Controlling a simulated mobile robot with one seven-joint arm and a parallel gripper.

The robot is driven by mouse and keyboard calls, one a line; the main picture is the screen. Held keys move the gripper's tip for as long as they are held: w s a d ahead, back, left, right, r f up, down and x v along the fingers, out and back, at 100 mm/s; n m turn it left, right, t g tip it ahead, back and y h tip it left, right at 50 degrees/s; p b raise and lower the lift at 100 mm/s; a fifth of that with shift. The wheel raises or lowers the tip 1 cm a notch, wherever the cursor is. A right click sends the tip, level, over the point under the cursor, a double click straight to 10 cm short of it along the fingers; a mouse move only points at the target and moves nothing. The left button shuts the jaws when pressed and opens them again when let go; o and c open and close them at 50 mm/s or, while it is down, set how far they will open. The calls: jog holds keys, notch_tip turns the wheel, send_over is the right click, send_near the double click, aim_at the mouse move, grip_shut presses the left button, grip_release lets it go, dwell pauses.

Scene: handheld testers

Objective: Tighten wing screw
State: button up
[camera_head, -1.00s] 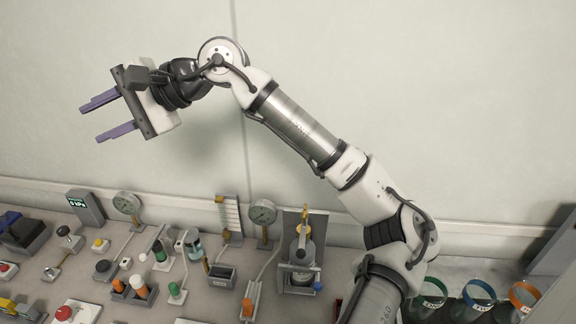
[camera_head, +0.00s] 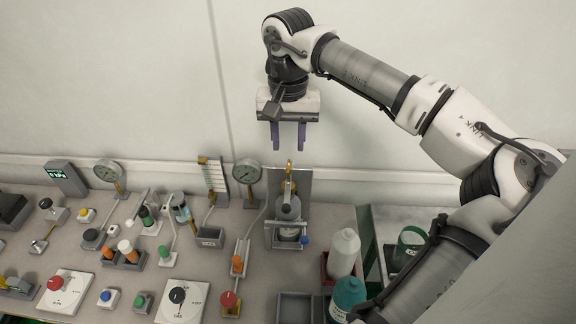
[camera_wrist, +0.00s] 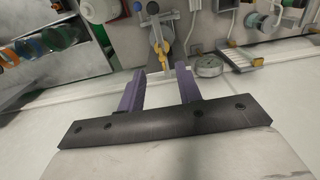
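A yellow part (camera_head: 289,170), likely the wing screw, stands at the top of a grey upright fixture (camera_head: 303,190) that holds a bottle-like vessel (camera_head: 288,208). In the wrist view the yellow part (camera_wrist: 164,46) shows ahead of the fingers, at the upper middle. My gripper (camera_head: 288,148) has two purple fingers pointing down. It is open and empty, and in the head view it appears just above the yellow part. In the wrist view a gap shows between the fingers (camera_wrist: 160,82). I cannot tell the exact distance to the yellow part.
A round gauge (camera_head: 246,171) and a scaled panel (camera_head: 214,180) stand left of the fixture. White (camera_head: 343,252) and teal (camera_head: 347,297) bottles stand to its right. Knobs, buttons and plugs crowd the bench on the left. The wall (camera_head: 110,80) is close behind.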

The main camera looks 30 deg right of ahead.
aim_at(288, 169)
notch_tip(288, 169, down, 8)
jog(key=b, duration=0.4)
jog(key=shift+r, duration=0.2)
grip_shut()
